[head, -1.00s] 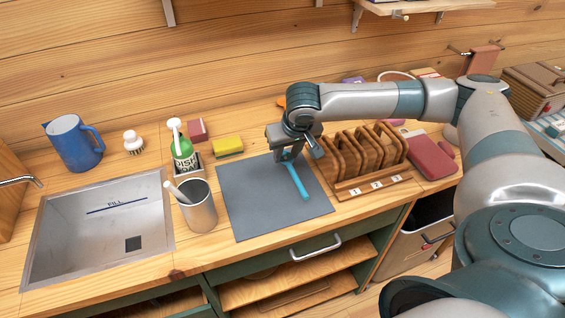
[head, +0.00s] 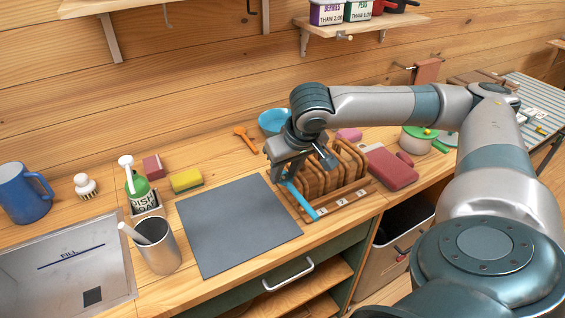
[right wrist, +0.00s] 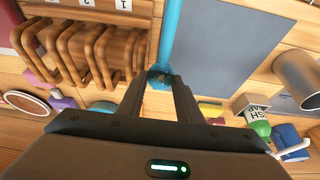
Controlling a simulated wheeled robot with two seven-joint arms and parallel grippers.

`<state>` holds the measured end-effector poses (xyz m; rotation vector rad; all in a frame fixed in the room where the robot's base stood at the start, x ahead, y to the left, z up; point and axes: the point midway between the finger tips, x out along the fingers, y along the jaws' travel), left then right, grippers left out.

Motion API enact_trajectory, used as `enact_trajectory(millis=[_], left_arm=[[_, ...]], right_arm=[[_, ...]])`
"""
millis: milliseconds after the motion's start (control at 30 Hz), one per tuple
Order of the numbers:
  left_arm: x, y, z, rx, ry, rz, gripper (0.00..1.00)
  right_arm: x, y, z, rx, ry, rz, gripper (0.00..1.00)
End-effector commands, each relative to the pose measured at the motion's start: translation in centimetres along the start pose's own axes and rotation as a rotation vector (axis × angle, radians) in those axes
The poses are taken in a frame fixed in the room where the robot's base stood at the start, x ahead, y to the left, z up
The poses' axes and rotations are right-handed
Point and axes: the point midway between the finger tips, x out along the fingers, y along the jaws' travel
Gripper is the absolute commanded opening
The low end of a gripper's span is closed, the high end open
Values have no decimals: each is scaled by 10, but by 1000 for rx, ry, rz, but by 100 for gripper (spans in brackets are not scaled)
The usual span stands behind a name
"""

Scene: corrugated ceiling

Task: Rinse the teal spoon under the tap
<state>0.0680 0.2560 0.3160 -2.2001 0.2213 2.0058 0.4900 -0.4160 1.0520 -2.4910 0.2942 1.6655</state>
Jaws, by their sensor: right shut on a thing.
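The teal spoon (head: 302,200) is in my right gripper (head: 283,176), which is shut on it. Its handle slants down toward the front, in front of the wooden rack (head: 345,203) and right of the grey mat. In the right wrist view the spoon (right wrist: 171,35) runs upward from between the fingertips (right wrist: 162,80), beside the mat. Which part of it the fingers grip is hard to tell. The steel sink (head: 115,260) is at the lower left, partly cut off, with a FILL line on its wall. The tap is out of view. My left gripper is out of view.
The bare grey mat (head: 235,225) lies between the rack and a steel cup (head: 160,255) holding a pale handle. The green soap bottle (head: 138,187), yellow sponge (head: 186,181) and blue jug (head: 22,195) stand behind. A teal bowl (head: 271,122) is behind my gripper.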

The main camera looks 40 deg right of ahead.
Motion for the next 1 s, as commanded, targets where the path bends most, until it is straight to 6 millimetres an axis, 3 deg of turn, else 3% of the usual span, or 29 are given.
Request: enact_trajectory(millis=[367, 533, 667, 1000], left_arm=[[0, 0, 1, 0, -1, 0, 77], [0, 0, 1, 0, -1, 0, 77], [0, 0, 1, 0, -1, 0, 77], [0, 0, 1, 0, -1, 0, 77]], right_arm=[[1, -3, -1, -3, 0, -2, 11], [4, -22, -4, -21, -3, -14, 11], [9, -52, -8, -49, -7, -31, 11], [10, -160, -15, -155, -8, -75, 11]])
